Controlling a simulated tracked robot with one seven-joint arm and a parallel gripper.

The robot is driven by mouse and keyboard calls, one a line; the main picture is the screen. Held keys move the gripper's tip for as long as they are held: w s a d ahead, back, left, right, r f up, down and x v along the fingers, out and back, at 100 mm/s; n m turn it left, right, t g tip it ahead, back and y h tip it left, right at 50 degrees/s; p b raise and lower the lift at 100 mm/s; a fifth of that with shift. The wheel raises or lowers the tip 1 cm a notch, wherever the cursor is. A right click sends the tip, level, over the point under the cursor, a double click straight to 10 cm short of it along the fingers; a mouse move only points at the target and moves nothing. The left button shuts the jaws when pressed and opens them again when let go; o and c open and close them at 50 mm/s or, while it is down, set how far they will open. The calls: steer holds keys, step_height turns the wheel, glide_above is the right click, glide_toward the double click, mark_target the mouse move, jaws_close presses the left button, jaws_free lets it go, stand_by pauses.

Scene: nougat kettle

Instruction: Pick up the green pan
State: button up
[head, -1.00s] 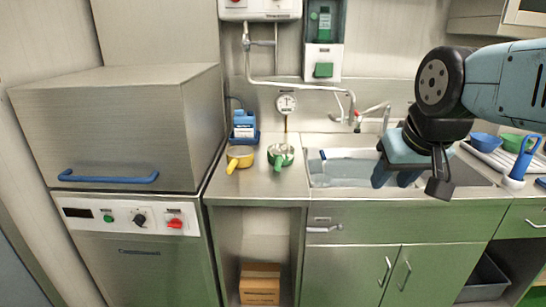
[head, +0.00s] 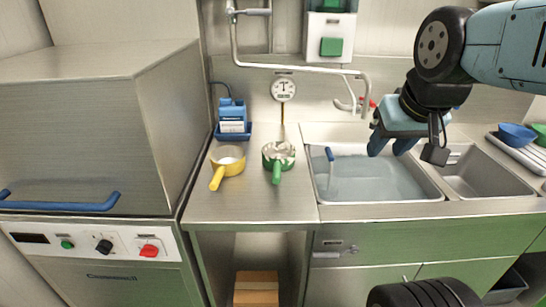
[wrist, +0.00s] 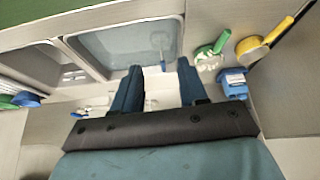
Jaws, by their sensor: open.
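The green pan (head: 269,153) stands on the steel counter left of the sink, its green handle pointing to the front edge. A thermometer with a round dial (head: 283,90) stands at its back side; I cannot tell whether its stem is inside the pan. The green pan also shows in the wrist view (wrist: 203,51), right of the fingers. My gripper (head: 391,146) is open and empty above the sink, to the right of the pan and apart from it. In the wrist view my two blue fingers (wrist: 158,82) point forward with a gap between them.
A yellow pan (head: 228,168) stands just left of the green pan. A blue container (head: 232,115) in a blue tray is behind it. The filled sink (head: 375,183) holds a blue-handled tool. A pipe (head: 300,69) crosses above the counter. A steel machine (head: 100,120) borders the left.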

steer(key=shift+o, duration=0.3)
steer(key=shift+w+d, duration=0.1)
steer(key=shift+d, duration=0.15)
steer(key=shift+o, duration=1)
steer(key=shift+w+a, duration=0.1)
steer(key=shift+w, duration=0.2)
steer(key=g+h, duration=0.1)
steer(key=h, duration=0.2)
glide_toward(276, 164)
steer(key=shift+m, duration=0.4)
steer(key=x, duration=0.6)
steer(key=shift+s+f, duration=0.1)
steer(key=shift+f, duration=0.05)
steer(key=shift+w+x, duration=0.2)
steer(key=shift+x, duration=2.55)
